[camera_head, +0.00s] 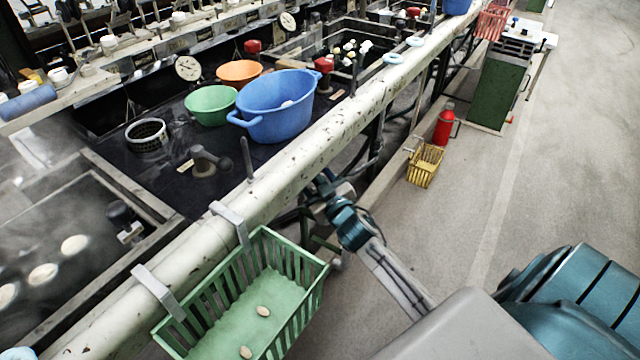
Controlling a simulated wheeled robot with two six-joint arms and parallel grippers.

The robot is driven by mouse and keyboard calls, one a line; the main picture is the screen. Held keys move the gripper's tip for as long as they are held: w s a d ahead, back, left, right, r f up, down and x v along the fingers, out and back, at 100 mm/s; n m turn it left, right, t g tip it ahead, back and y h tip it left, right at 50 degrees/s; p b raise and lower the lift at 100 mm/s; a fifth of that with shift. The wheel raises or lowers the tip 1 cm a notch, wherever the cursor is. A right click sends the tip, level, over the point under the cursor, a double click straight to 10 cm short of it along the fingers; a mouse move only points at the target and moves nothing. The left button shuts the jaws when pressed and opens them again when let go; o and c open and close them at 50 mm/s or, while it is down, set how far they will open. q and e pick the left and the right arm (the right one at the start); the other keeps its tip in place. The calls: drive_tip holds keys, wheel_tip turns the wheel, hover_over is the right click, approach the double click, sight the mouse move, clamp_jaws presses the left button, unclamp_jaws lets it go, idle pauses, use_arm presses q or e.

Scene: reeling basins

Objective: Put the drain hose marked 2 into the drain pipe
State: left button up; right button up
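One of my arms, which looks like the right one, comes in from the lower right, and its gripper (318,188) is just below the long pale rail. The fingers are small, dark and partly hidden there, so I cannot tell whether they are open or hold anything. Dark hose-like curves (372,158) show in the shadow under the rail, beyond the gripper. No number 2 can be read on them. I cannot make out which part is the drain pipe. My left gripper is not in view.
The chipped pale rail (315,140) crosses diagonally. A green slatted basket (290,322) hangs from it, with cocoons inside. Behind are a blue basin (275,112), green bowl (211,106) and orange bowl (239,72). A yellow basket (425,166) and red flask (445,124) stand on open floor.

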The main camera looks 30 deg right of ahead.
clamp_jaws()
drive_tip(key=c, duration=0.8)
unclamp_jaws()
drive_tip(key=shift+c, duration=0.9)
drive_tip(key=shift+r+p, duration=2.3)
drive_tip(key=shift+r, duration=0.15)
drive_tip(key=shift+w, duration=0.1)
